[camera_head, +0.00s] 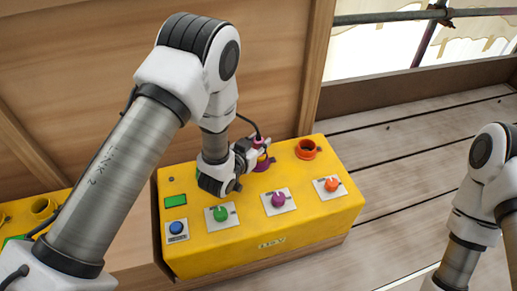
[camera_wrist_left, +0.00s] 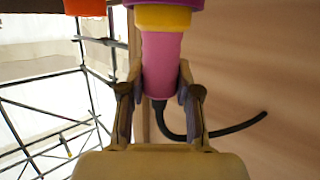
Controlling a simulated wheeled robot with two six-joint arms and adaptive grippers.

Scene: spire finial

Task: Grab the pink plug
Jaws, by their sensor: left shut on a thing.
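The pink plug (camera_wrist_left: 161,65) with a yellow band (camera_wrist_left: 163,17) stands between the fingers of my left gripper (camera_wrist_left: 160,92) in the left wrist view. The fingers are shut on its body, and a black cable trails from its end. In the head view only a little of the pink plug (camera_head: 258,141) shows beside my left gripper (camera_head: 254,150), over the back of the yellow box (camera_head: 300,229). The purple socket (camera_head: 265,164) is right at the plug's yellow end; I cannot tell how deep the plug sits in it. My right gripper is out of view.
An orange socket (camera_head: 307,149) stands at the box's back right. Green (camera_head: 220,214), purple (camera_head: 278,200) and orange (camera_head: 332,185) knobs and a blue button (camera_head: 176,228) line its front. A wooden wall (camera_head: 270,60) rises close behind. Plank floor (camera_head: 420,145) lies clear at right.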

